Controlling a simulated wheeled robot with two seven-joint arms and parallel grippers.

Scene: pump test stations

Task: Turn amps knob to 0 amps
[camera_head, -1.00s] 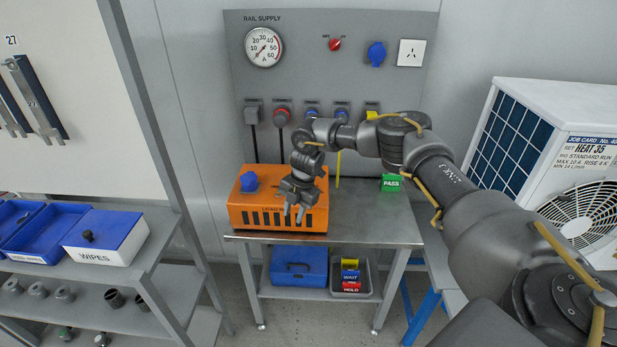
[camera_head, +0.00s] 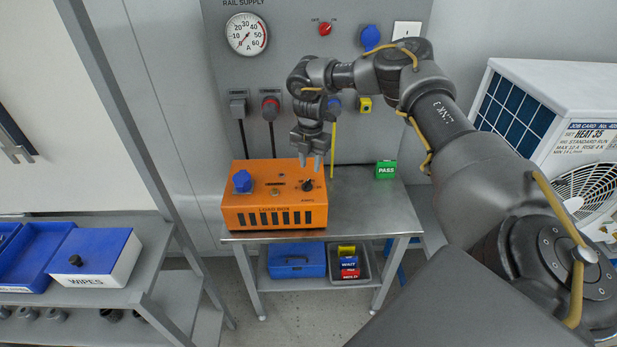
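The orange load box (camera_head: 262,218) stands on the grey bench. A small black knob (camera_head: 307,185) with markings around it sits at the right of its top; I take it for the amps knob, and its setting is too small to read. My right gripper (camera_head: 311,161) points down just above and behind the knob, apart from it. Its two fingers are spread with a gap between them and nothing in it. The round ammeter (camera_head: 246,34) hangs on the rail supply panel; its reading is hard to make out. My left gripper is out of view.
A blue plug (camera_head: 242,181) stands on the box's left side. A green PASS block (camera_head: 386,170) sits at the bench's right rear. A white heat unit (camera_head: 560,120) stands at right, a shelf with a WIPES box (camera_head: 95,262) at left.

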